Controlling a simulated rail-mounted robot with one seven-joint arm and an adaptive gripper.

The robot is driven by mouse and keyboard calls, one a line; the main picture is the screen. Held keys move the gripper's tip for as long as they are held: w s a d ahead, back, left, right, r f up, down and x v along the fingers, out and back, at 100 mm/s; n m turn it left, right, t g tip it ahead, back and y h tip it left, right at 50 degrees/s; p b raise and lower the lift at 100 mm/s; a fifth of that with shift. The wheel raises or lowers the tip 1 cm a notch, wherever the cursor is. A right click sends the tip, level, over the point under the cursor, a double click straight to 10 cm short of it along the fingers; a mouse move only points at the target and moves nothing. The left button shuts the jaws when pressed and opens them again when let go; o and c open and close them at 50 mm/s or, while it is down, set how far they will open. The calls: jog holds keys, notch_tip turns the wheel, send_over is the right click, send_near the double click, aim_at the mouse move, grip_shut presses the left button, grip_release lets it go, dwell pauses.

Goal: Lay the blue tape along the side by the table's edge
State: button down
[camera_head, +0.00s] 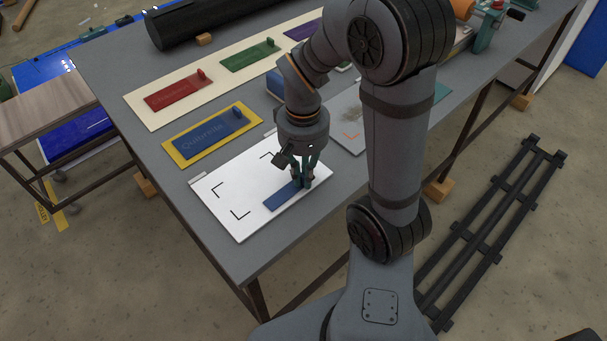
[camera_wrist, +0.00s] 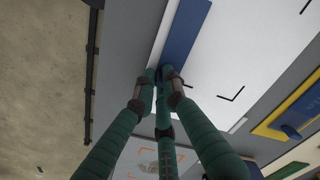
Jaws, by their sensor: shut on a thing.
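The blue tape (camera_head: 281,197) is a flat, straight strip on the white panel (camera_head: 228,187), near the panel's side facing the table's front edge. In the wrist view the blue tape (camera_wrist: 186,32) runs away from my fingers, with a thin white margin between it and the grey table. My gripper (camera_head: 306,182) points down at the strip's right end and is shut on it. In the wrist view my gripper (camera_wrist: 165,76) has green fingers that hide the held end. I cannot tell whether the tape lies fully flat under them.
Black corner marks (camera_head: 240,215) show on the white panel. A yellow-bordered blue sample (camera_head: 183,160) lies behind it, and a cream board (camera_head: 140,112) with red, green and purple samples lies farther back. The grey table (camera_head: 251,247) is bare along its front edge.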

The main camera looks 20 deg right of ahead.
jog(key=c, duration=1.8)
grip_release()
jog(key=shift+o, duration=0.3)
notch_tip(320, 180, up, 12)
jog(key=shift+f, duration=0.15)
notch_tip(320, 180, down, 12)
jog(key=shift+r, duration=0.1)
jog(key=shift+r+p, duration=0.25)
jog(key=shift+p, duration=0.05)
jog(key=shift+f+b, duration=0.1)
jog(key=shift+b, duration=0.2)
